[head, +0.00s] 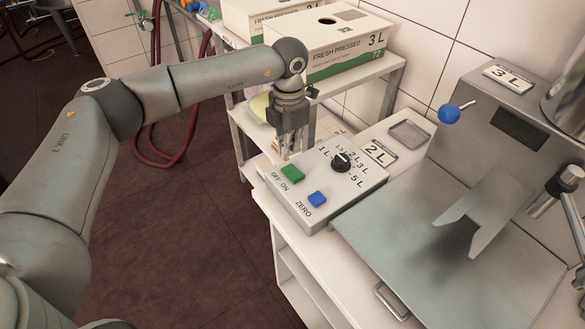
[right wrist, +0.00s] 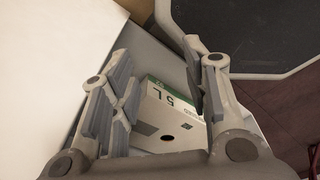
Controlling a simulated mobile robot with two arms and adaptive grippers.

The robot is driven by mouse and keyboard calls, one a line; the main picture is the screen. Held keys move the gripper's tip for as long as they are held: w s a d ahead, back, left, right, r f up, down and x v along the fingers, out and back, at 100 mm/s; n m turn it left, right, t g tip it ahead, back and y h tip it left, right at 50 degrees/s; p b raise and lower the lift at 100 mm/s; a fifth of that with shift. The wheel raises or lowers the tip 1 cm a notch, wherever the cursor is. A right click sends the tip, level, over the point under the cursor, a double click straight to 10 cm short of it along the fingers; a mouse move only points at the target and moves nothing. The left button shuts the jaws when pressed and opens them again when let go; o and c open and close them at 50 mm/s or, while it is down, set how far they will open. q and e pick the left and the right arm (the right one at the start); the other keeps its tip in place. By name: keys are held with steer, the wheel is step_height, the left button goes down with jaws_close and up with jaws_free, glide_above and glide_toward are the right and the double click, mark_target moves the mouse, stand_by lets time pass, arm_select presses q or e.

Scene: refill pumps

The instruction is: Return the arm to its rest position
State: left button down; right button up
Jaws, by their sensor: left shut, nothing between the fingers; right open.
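My left gripper (head: 289,150) is shut with nothing in it. My left arm reaches in from the left, above the floor. My right gripper (right wrist: 160,85) is open and empty in the right wrist view. A carton marked 5 L (right wrist: 160,130) shows between and beyond its fingers.
The control box has a black dial (head: 341,161) and a blue ZERO button (head: 317,199). A steel filling stand (head: 450,245) with a blue-knobbed lever (head: 449,114) is on the right. Cartons (head: 335,45) stand on a shelf behind.

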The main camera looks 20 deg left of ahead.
arm_select(q)
steer(key=shift+r, duration=0.6)
steer(key=shift+f, duration=0.1)
